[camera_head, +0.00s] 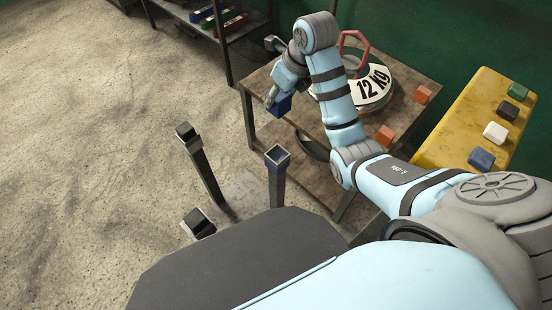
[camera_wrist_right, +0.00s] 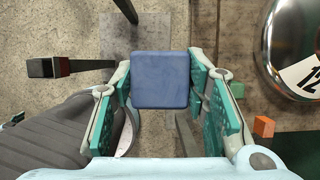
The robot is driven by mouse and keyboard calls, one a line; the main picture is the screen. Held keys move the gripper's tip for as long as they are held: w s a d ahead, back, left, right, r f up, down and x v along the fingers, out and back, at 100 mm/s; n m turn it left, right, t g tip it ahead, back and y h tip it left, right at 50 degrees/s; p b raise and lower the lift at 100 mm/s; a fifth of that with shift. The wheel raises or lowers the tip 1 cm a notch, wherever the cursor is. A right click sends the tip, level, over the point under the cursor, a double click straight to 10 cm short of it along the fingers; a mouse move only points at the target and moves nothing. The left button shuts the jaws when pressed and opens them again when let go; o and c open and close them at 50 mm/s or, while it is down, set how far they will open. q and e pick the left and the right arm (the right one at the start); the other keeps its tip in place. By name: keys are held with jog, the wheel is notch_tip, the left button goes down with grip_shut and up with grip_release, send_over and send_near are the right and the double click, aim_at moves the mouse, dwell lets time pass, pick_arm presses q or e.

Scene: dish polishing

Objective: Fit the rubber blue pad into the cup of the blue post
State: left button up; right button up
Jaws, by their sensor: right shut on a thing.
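The blue pad (camera_head: 282,105) is a small square block held at the tip of my right gripper (camera_head: 272,95), above the left edge of the brown table. In the right wrist view, the blue pad (camera_wrist_right: 160,80) sits between the two green-padded fingers, which close on its sides. The blue post (camera_head: 277,180) stands below the pad and near the front in the head view, apart from it. Its square cup (camera_head: 277,155) has a blue band and a hollow-looking open top.
Two other dark-topped posts (camera_head: 186,132) (camera_head: 198,222) stand to the left. The brown table (camera_head: 300,98) bears a 12 kg weight (camera_head: 370,90) and orange blocks (camera_head: 384,134). A yellow table (camera_head: 450,125) holds several coloured blocks, including a blue one (camera_head: 481,158). Floor at left is clear.

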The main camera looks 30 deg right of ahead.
aim_at(277, 106)
jog(key=f+b, duration=0.2)
jog(key=f, duration=0.1)
jog(key=f+b, duration=0.1)
jog(key=shift+w+a+f, duration=0.1)
jog(key=shift+w+f, duration=0.15)
notch_tip(277, 106, down, 19)
jog(key=b, duration=1.2)
jog(key=shift+s+f, duration=0.15)
jog(key=shift+f, duration=0.05)
pick_arm(q)
notch_tip(277, 106, down, 15)
jog(key=w+a, duration=0.1)
jog(key=a, duration=0.1)
jog(key=shift+w+f, duration=0.2)
jog(key=shift+a, duration=0.1)
jog(key=shift+a+f, duration=0.1)
jog(key=shift+f, duration=0.1)
pick_arm(e)
jog(key=shift+f, duration=0.3)
jog(key=o, duration=1.1)
jog(key=shift+s, duration=0.1)
pick_arm(q)
jog(key=shift+y, duration=0.3)
pick_arm(e)
jog(key=shift+o, duration=0.8)
